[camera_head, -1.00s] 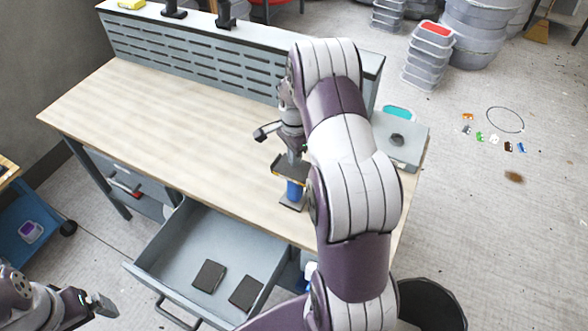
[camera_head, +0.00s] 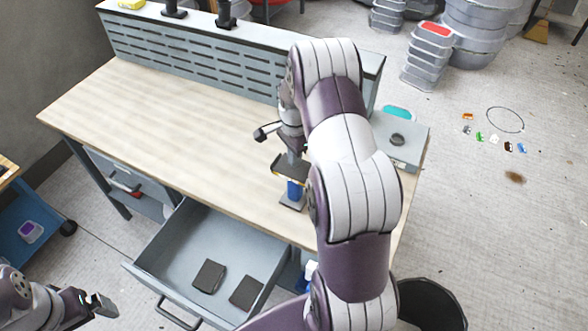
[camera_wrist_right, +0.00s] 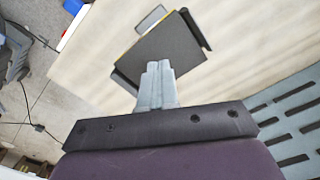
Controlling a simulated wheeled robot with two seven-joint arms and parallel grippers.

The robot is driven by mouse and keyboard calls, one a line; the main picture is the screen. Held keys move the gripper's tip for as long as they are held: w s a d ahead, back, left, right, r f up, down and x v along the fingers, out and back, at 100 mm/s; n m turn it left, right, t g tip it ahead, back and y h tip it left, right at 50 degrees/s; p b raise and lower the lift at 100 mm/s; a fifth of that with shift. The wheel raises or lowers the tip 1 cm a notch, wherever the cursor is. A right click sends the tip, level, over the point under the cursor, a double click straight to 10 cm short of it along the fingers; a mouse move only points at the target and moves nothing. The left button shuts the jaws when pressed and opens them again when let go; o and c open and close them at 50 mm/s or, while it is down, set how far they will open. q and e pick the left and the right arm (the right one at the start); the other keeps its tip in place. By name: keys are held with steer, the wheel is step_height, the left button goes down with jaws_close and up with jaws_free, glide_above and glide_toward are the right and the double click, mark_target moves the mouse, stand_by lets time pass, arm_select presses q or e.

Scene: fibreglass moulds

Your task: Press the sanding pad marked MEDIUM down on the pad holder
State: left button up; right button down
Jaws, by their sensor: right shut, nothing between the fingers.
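A dark square sanding pad (camera_head: 291,166) with a thin yellowish edge lies on top of the pad holder, a stand with a blue body (camera_head: 294,190) near the table's front edge. The pad also shows in the right wrist view (camera_wrist_right: 172,52). No MEDIUM mark is readable. My right gripper (camera_head: 297,152) is shut and empty, pointing down at the pad. In the wrist view its closed fingertips (camera_wrist_right: 158,68) overlap the pad's face; I cannot tell whether they touch. My left gripper (camera_head: 102,305) is at the lower left, away from the table; its jaw state is unclear.
The open drawer (camera_head: 163,238) holds two dark pads (camera_head: 209,276) (camera_head: 246,292). The slotted panel (camera_head: 200,60) runs along the back. The table's left half is clear.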

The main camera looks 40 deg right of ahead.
steer(key=shift+f+b, duration=0.45)
steer(key=shift+f, duration=0.35)
stand_by(0.4)
stand_by(0.4)
step_height(320, 180, up, 7)
steer(key=p, duration=0.5)
stand_by(0.4)
